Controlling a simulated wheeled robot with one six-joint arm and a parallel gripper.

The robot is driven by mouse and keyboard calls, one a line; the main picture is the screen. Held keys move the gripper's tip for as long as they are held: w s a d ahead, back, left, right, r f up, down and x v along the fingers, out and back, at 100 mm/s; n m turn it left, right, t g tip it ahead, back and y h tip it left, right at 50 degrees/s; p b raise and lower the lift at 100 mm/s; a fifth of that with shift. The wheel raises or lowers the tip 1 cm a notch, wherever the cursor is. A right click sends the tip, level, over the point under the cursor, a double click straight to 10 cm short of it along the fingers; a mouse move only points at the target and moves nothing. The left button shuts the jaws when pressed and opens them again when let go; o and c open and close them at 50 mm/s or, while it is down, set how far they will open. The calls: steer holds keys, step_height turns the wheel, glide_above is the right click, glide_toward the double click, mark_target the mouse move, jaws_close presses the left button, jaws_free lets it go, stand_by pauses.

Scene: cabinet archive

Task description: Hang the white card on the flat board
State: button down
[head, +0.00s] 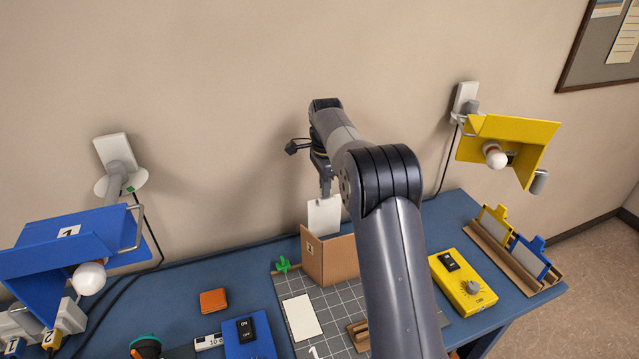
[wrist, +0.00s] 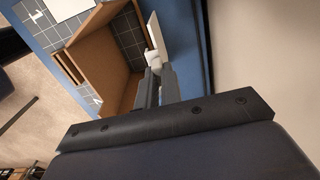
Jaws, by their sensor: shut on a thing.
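A white card (head: 324,215) hangs upright from my gripper (head: 325,192), which is shut on its top edge. In the wrist view the card (wrist: 154,32) shows nearly edge-on beyond the fingers of my gripper (wrist: 158,82). The card is just behind and above a brown upright board (head: 314,258), which hides its lower edge in the head view. The board also shows in the wrist view (wrist: 95,55); it is made of panels meeting at an angle. I cannot tell whether this is the flat board. Contact between card and board is unclear.
A gridded grey mat (head: 330,311) carries another white card (head: 302,317) and a green cactus shape (head: 283,264). A yellow control box (head: 463,282) and a rack (head: 512,257) of clipboards sit right.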

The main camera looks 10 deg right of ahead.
steer(key=shift+s+d, duration=0.25)
steer(key=shift+s, duration=0.95)
steer(key=shift+s+d, duration=0.2)
steer(key=shift+s, duration=0.95)
steer(key=s+d+f+b, duration=0.1)
steer(key=s+b, duration=0.4)
steer(key=s, duration=0.2)
steer(key=shift+d+f, duration=0.2)
steer(key=shift+f, duration=0.2)
steer(key=shift+s, duration=0.1)
steer(key=c, duration=1.5)
jaws_free()
step_height(320, 180, up, 11)
steer(key=b, duration=0.1)
